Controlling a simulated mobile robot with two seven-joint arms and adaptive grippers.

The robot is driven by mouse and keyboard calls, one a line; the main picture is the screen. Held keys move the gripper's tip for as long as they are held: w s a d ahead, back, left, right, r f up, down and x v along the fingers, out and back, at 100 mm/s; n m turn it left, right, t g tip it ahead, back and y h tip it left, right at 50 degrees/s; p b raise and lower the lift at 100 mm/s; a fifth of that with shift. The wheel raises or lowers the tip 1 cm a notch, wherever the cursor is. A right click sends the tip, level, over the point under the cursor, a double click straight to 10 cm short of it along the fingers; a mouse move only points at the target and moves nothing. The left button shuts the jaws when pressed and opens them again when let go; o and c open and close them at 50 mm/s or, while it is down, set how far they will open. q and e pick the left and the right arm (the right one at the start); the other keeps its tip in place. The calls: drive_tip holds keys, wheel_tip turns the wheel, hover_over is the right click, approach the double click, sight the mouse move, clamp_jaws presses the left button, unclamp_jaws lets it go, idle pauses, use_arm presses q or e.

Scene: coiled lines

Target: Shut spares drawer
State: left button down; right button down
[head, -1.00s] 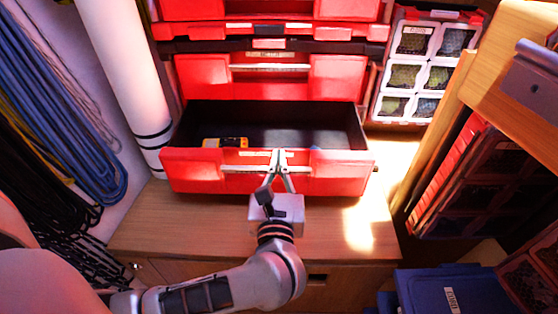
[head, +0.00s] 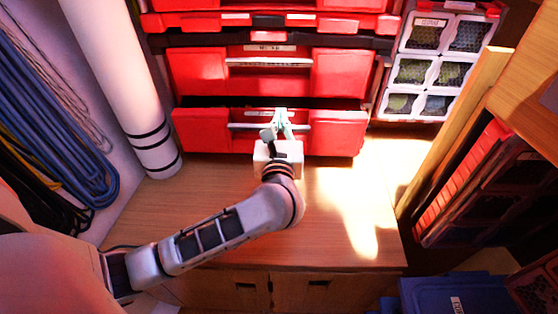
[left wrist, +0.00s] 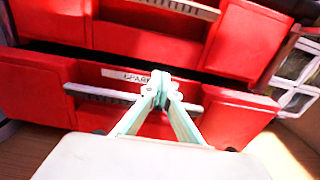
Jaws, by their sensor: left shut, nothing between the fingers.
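The spares drawer (head: 205,132) is the lowest red drawer of the stack in the head view. It stands out only slightly, with a narrow dark gap above its front; its inside is hidden. It also shows in the left wrist view (left wrist: 235,118), with a grey handle bar and a partly covered label. My left gripper (head: 283,112) is shut and empty, its fingertips at the middle of the drawer front by the handle. In the left wrist view the closed fingertips (left wrist: 160,80) overlap the handle and label; exact contact cannot be told. My right gripper is not in view.
Another red drawer (head: 338,75) above is shut. A clear-fronted organiser case (head: 440,65) stands at right. A white pole (head: 115,75) and coiled blue rope (head: 75,150) are at left. The wooden top (head: 330,225) before the drawer is clear. A blue box (head: 460,294) is at lower right.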

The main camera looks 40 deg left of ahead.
use_arm(q)
drive_tip(key=shift+x, duration=1.7)
